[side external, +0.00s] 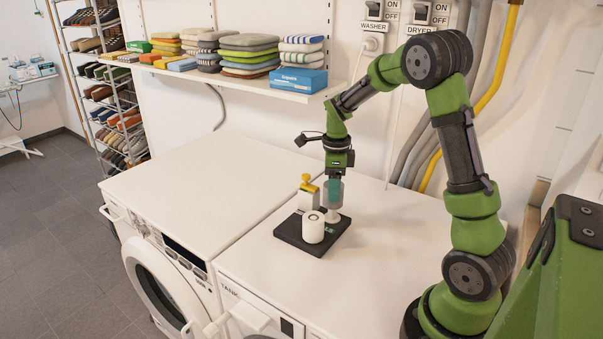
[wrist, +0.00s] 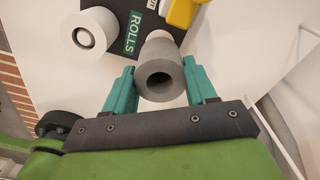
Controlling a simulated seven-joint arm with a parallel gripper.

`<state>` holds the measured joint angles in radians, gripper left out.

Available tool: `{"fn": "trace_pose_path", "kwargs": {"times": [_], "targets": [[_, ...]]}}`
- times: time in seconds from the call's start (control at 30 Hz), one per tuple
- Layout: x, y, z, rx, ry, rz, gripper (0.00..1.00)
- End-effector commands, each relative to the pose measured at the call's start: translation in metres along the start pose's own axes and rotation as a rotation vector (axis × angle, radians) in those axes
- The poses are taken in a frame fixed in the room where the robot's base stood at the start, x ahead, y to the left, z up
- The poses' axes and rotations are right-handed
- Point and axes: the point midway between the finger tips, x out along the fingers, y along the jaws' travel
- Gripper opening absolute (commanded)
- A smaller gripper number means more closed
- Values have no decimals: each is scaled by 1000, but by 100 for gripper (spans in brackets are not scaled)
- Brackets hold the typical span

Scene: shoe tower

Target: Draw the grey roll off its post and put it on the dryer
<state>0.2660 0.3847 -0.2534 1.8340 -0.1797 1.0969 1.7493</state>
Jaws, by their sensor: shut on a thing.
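The grey roll (side external: 342,192) is upright between the teal fingers of my gripper (side external: 334,191), which is shut on it. In the wrist view, the roll (wrist: 160,82) sits between the fingertips (wrist: 160,80) with its dark hollow end facing the camera. A pale rounded piece (side external: 333,217) shows below the roll at the black stand (side external: 290,238); I cannot tell whether the roll is still around a post. A white roll (side external: 313,228) stands at the front of the stand; it also shows in the wrist view (wrist: 84,38). The stand rests on the right-hand machine (side external: 390,265), below the DRYER switch.
A yellow-topped white object (side external: 306,192) is close left of the gripper. The left machine top (side external: 200,185) is bare. The right machine top is clear right of the stand. A shelf (side external: 250,85) with folded cloths and a blue box (side external: 298,80) is behind.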

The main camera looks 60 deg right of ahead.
Motion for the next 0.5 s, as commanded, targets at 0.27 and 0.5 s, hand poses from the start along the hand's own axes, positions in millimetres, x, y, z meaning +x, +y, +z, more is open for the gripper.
{"fn": "trace_pose_path", "kwargs": {"times": [0.27, 0.5], "targets": [[-15, 0, 0, 2, -1, -1, 20], [-26, 0, 0, 0, 0, -2, 20]]}}
